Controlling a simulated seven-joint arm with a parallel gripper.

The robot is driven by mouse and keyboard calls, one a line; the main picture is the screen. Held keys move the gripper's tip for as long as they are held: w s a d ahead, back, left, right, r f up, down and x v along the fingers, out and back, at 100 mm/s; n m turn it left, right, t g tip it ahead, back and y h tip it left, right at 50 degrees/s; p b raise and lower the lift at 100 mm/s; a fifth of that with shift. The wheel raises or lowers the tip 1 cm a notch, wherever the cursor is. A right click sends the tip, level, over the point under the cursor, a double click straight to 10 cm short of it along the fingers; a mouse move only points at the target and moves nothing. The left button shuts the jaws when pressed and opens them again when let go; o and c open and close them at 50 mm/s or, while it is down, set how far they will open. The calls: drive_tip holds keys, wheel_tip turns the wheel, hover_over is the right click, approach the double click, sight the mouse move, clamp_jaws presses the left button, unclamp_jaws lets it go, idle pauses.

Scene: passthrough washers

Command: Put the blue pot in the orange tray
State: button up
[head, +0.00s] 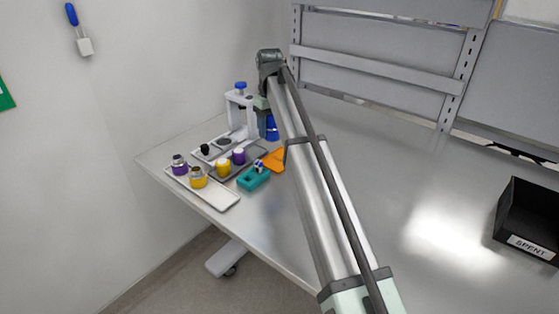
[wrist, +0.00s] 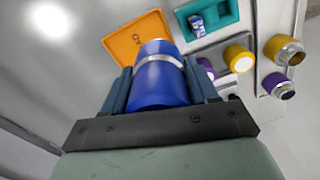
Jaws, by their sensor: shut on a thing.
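The blue pot (wrist: 160,85) is a blue cylinder with a pale band near its far end. My gripper (wrist: 161,88) is shut on it, one finger on each side. In the head view the pot (head: 272,128) shows partly behind my arm, near the stand. In the head view the tray (head: 273,161) is partly covered by my arm. The gap between pot and tray cannot be judged. My fingers are mostly hidden in the head view.
A teal holder (head: 252,180) with a small blue-and-white item sits beside the orange tray. Yellow and purple pots stand on a grey tray and a white tray (head: 222,200) to the left. A white stand (head: 236,115) rises behind. A black SPENT bin (head: 528,225) is far right.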

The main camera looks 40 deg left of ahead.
drive_tip(key=w+d+f+m, duration=0.1)
drive_tip(key=w+d+m, duration=0.2)
drive_tip(key=d, duration=1.7)
drive_tip(key=w+d+f+m, duration=0.1)
drive_tip(key=w+d+m, duration=0.2)
drive_tip(key=d, duration=1.7)
drive_tip(key=w+d+f+m, duration=0.2)
drive_tip(key=w+d+m, duration=0.15)
drive_tip(key=d, duration=1.65)
wheel_tip(320, 180, up, 2)
drive_tip(key=n, duration=1.3)
hover_over(279, 160)
drive_tip(key=shift+m, duration=0.25)
drive_tip(key=shift+w+a+f, duration=0.1)
drive_tip(key=shift+f, duration=4.45)
drive_tip(key=shift+f, duration=0.1)
drive_tip(key=o, duration=1.2)
